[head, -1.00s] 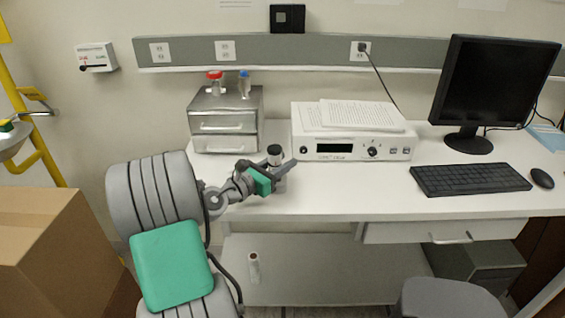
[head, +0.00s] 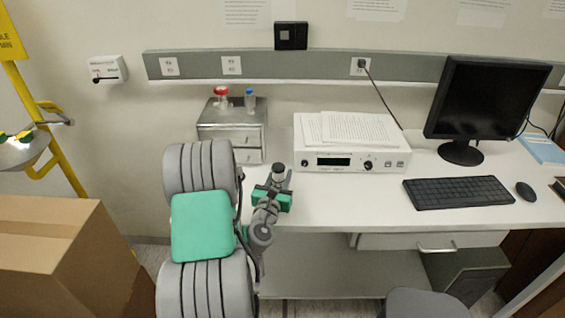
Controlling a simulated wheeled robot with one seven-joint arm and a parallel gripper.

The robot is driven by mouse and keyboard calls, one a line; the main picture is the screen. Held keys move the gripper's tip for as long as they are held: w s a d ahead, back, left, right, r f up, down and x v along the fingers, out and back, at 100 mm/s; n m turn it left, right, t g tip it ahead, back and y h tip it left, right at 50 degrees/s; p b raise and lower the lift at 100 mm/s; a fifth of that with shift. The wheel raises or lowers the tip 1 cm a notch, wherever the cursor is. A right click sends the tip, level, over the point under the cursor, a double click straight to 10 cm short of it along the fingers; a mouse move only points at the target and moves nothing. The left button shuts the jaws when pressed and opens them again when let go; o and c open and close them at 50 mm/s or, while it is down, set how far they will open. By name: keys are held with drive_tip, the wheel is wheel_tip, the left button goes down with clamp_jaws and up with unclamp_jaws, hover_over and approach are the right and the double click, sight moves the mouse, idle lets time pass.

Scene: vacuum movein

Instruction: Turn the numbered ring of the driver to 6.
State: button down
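A small upright cylinder with a black top and a pale band (head: 278,171) stands at the left front part of the white desk; it may be the driver. Its numbers are too small to read. My gripper (head: 277,180), at the end of the grey and green arm, is at this cylinder, on its near side. The gripper hides the lower part of the cylinder. I cannot tell whether the fingers touch it or how far apart they are.
A steel drawer box (head: 232,135) with red- and blue-capped containers stands behind. A white instrument (head: 350,163) with papers on top stands to the right. A keyboard (head: 458,192), monitor (head: 485,97) and mouse (head: 525,192) are farther right. A cardboard box (head: 50,235) stands left.

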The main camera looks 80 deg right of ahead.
drive_tip(key=t+p, duration=0.1)
drive_tip(key=n+t+p, duration=0.1)
drive_tip(key=p, duration=0.1)
drive_tip(key=shift+w+r+p, duration=0.1)
drive_tip(key=shift+r+p, duration=0.2)
drive_tip(key=shift+w+f+n+t+p, duration=0.1)
drive_tip(key=shift+f+n+t+p, duration=0.05)
drive_tip(key=shift+n+t+p, duration=0.3)
drive_tip(key=shift+w+f, duration=0.1)
drive_tip(key=shift+f, duration=0.05)
drive_tip(key=c, duration=1)
unclamp_jaws()
